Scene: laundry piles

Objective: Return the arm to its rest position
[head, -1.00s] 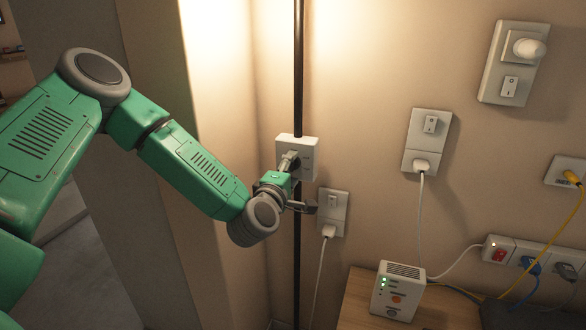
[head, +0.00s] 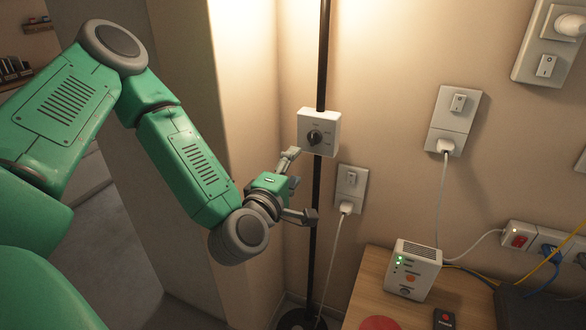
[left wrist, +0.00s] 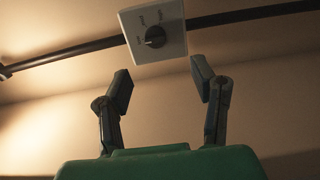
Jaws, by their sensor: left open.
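My left arm, green with grey joints, reaches in from the left of the head view. Its gripper (head: 301,184) is open and empty, just below a white box with a black rotary knob (head: 315,137) mounted on a dark pole. In the left wrist view the two fingers (left wrist: 165,90) stand wide apart. The knob box (left wrist: 154,32) is beyond the fingertips there, apart from them. The knob's fine markings are too small to read. My right gripper is not in view.
A wall switch with a plugged socket (head: 350,190) is close right of the gripper. The dark pole (head: 317,230) runs behind the gripper. A wooden table (head: 378,281) carries a white device (head: 413,272) with green lights. More sockets and cables are at right.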

